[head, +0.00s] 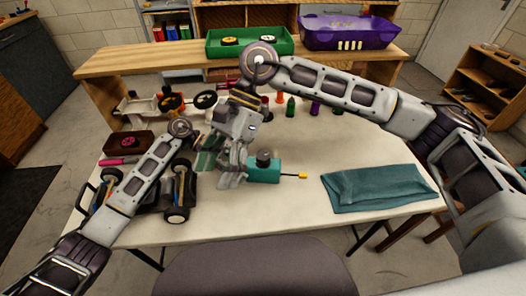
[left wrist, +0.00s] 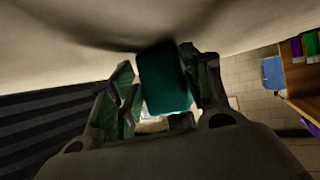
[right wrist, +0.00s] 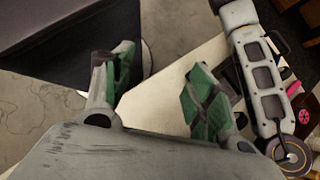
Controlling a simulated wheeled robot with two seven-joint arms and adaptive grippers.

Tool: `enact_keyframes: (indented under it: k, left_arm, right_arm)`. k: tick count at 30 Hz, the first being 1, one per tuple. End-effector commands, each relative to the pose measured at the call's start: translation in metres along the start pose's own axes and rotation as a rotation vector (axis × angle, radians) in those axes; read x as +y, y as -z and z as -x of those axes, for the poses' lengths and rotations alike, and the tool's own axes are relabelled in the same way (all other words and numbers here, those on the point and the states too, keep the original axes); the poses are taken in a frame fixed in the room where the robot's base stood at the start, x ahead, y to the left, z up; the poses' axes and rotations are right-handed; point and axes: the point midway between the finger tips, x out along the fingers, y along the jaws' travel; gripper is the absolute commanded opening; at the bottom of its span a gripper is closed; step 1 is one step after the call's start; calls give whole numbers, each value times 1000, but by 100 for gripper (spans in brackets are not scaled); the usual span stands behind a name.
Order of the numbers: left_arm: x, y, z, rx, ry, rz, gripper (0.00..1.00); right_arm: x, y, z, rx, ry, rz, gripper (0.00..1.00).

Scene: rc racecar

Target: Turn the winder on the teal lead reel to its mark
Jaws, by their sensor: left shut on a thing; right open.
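The teal lead reel (head: 264,175) is a small box near the table's front middle, with a dark round winder (head: 264,156) on top and a yellow-tipped lead (head: 299,175) sticking out to the right. My left gripper (head: 245,174) is shut on the reel from its left side; the left wrist view shows the teal body (left wrist: 165,80) between the fingers. My right gripper (head: 205,155) is open and empty, just left of the reel and above the table. The right wrist view shows its green pads (right wrist: 160,90) spread apart. The winder's mark is too small to make out.
A folded teal cloth (head: 380,187) lies to the right. A car chassis (head: 176,195) with black wheels stands left. Several coloured bottles (head: 291,108) are behind. A green tray (head: 250,42) and purple bin (head: 347,32) stand on the back shelf.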

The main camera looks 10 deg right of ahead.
Motion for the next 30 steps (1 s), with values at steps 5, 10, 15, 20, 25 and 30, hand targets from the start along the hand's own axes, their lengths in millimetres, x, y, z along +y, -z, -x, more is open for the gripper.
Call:
enact_keyframes:
  k: [5,10,15,20,25,30]
  left_arm:
    - [0,0,0,1,0,0,27]
    - [0,0,0,1,0,0,27]
    - [0,0,0,1,0,0,27]
    - [0,0,0,1,0,0,27]
    - [0,0,0,1,0,0,27]
    - [0,0,0,1,0,0,27]
  right_arm:
    - [-8,30,19,171,18,95,58]
    - [-14,57,42,332,18,177,58]
    - [-17,83,71,493,4,248,58]
    - [-19,102,99,624,-18,295,58]
    - [-19,113,119,709,-39,323,58]
    - [-19,116,126,739,-48,332,58]
